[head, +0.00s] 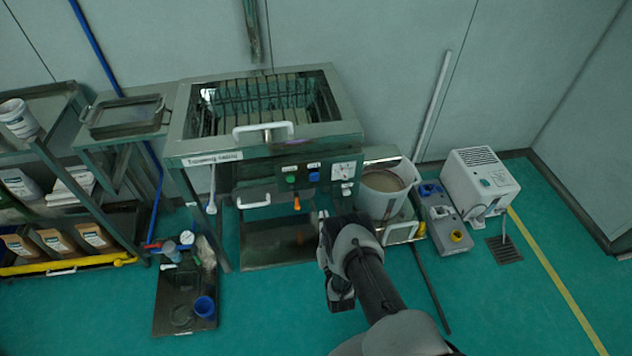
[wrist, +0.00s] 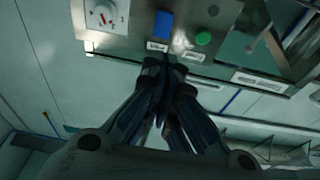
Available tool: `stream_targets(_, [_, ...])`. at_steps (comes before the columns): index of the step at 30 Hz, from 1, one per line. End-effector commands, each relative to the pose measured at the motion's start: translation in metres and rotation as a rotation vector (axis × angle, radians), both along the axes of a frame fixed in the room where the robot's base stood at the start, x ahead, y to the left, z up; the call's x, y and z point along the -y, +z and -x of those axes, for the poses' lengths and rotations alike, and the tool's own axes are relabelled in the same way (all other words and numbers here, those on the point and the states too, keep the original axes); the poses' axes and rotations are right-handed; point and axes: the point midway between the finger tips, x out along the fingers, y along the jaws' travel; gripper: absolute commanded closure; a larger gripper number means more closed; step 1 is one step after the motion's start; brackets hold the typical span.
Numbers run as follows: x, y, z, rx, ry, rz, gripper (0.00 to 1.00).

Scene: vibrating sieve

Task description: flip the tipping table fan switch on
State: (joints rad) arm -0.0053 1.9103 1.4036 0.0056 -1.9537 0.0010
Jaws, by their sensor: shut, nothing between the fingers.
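The tipping table (head: 185,150) is a metal bench with a basin on top. Its front control panel (head: 325,184) carries a green button (head: 291,179), a small blue switch (head: 314,177) and a white dial (head: 343,171). The wrist view shows the blue switch (wrist: 162,24) between the dial (wrist: 105,14) and the green button (wrist: 203,38). My gripper (head: 325,217) is shut and empty, in front of and below the panel. In the wrist view its fingertips (wrist: 164,62) lie just beside the small label by the blue switch; contact cannot be told. Which way the switch is set is unclear.
An orange handle (head: 297,203) hangs below the panel. A bucket of brownish liquid (head: 384,182) stands close to the right of my gripper. A white machine (head: 480,181) is farther right. A tray with a blue cup (head: 204,307) lies at left.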

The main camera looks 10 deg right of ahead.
Motion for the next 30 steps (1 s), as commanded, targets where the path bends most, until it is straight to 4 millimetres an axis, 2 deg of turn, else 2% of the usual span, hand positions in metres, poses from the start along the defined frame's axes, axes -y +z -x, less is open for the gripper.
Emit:
stream_targets(4, [0.0, 0.001, -0.005, 0.001, 0.0, 0.0, 1.0])
stream_targets(7, [0.0, 0.004, -0.017, 0.004, 0.0, 0.0, 1.0])
stream_targets(21, [0.0, 0.022, -0.109, 0.003, 0.0, 0.0, 1.0])
stream_targets(25, [0.0, 0.026, -0.126, 0.001, 0.0, 0.0, 1.0])
stream_targets(30, [0.0, 0.029, -0.136, -0.001, 0.0, 0.0, 1.0])
